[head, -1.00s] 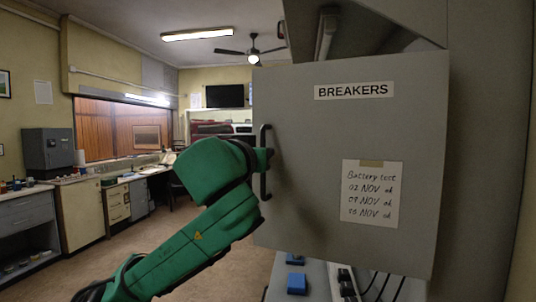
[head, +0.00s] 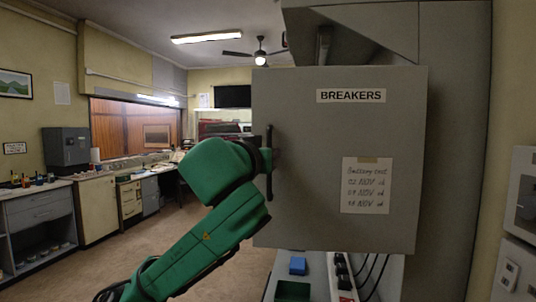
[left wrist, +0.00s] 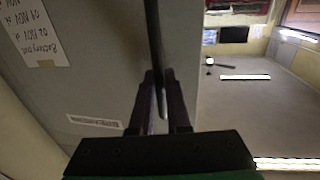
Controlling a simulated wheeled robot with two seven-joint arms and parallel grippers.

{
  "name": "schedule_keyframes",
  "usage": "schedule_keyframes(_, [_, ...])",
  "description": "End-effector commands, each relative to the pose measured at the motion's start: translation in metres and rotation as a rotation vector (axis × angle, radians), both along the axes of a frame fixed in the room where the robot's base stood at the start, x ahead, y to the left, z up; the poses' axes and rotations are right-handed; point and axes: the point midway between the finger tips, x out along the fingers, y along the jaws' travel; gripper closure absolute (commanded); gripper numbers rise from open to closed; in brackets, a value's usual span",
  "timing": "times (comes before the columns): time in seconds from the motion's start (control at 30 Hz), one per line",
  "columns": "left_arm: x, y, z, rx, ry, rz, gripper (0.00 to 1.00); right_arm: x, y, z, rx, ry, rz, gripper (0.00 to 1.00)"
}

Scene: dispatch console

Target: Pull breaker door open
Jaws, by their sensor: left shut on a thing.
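The grey breaker door (head: 310,200) carries a BREAKERS label (head: 351,96) and faces me in the head view. Its black vertical bar handle (head: 269,185) is near the left edge. My left gripper (head: 266,159) is at the handle, mostly hidden behind my green wrist. In the left wrist view, the two dark fingers (left wrist: 160,105) are closed around the handle (left wrist: 154,40), with the door (left wrist: 95,80) on the left. I cannot tell exactly how far the door stands from its cabinet. My right gripper is out of view.
A handwritten battery-test note (head: 366,185) is on the door. Below is a console with a blue block (head: 298,265) and black cables (head: 375,275). Grey panels (head: 518,200) are at the far right. The floor (head: 215,265) left of the door looks clear.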

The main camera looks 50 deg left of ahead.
Motion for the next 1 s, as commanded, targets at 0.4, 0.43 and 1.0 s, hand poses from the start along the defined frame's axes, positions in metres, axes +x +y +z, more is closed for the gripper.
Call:
schedule_keyframes(0.4, [0.0,0.0,0.0,0.0,-0.001,0.0,0.55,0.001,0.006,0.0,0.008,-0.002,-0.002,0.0])
schedule_keyframes(0.43, [0.0,0.0,0.0,0.0,-0.001,0.0,0.55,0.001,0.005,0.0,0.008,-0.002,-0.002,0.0])
schedule_keyframes(1.0, [-0.088,-0.045,0.0,0.001,-0.008,-0.002,0.55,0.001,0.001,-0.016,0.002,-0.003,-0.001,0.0])
